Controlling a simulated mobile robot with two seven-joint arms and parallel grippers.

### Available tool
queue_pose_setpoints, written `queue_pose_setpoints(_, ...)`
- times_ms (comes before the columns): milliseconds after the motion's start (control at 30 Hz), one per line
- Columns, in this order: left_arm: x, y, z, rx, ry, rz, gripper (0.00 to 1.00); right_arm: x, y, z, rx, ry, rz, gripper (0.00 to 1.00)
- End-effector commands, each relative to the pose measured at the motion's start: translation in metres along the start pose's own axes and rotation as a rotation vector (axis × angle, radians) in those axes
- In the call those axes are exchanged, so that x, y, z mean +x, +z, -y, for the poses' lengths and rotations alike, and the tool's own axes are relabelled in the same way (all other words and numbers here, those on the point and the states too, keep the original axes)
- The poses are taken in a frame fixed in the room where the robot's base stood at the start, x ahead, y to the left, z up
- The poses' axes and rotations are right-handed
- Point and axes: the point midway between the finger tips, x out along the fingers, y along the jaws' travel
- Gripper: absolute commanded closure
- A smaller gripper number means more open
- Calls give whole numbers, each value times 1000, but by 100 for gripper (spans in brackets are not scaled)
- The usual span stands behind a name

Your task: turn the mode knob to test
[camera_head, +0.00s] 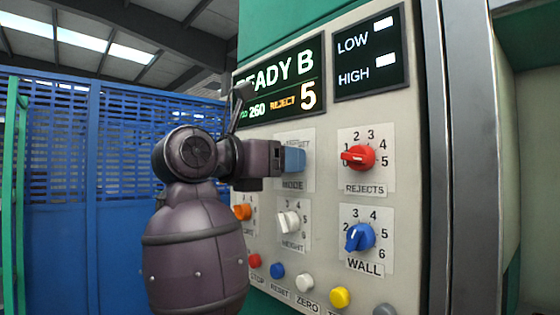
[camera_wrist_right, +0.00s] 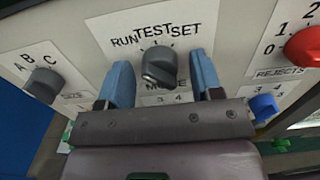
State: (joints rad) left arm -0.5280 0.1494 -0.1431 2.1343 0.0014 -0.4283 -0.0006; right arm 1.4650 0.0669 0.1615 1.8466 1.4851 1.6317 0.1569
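The mode knob (camera_wrist_right: 159,66) is dark grey and sits on a white label plate with RUN, TEST and SET printed in an arc above it. TEST is straight above the knob in the right wrist view; I cannot tell for certain where its pointer aims. My right gripper (camera_wrist_right: 161,73) is open, its two blue fingers on either side of the knob with a visible gap at each side. In the head view my right gripper (camera_head: 293,159) is at the MODE plate (camera_head: 293,185), and its fingers hide the knob. My left gripper is not in view.
A red REJECTS knob (camera_head: 358,156), a blue WALL knob (camera_head: 359,237), a white HEIGHT knob (camera_head: 288,223) and an orange knob (camera_head: 242,212) surround it. Buttons, including a yellow one (camera_head: 340,297), line the bottom. A grey A-B-C knob (camera_wrist_right: 44,83) is left in the wrist view.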

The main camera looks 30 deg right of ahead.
Motion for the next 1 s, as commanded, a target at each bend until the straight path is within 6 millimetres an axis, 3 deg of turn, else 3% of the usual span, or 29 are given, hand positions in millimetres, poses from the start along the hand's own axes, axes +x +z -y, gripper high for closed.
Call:
queue_pose_setpoints(33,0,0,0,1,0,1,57,0,0,0,0,0,0,48)
queue_pose_setpoints(300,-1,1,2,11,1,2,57,0,0,0,0,0,0,86)
queue_pose_setpoints(667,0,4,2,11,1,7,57,-1,-1,-1,77,2,-3,86)
queue_pose_setpoints(1000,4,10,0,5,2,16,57,-1,-2,-2,334,2,-3,87)
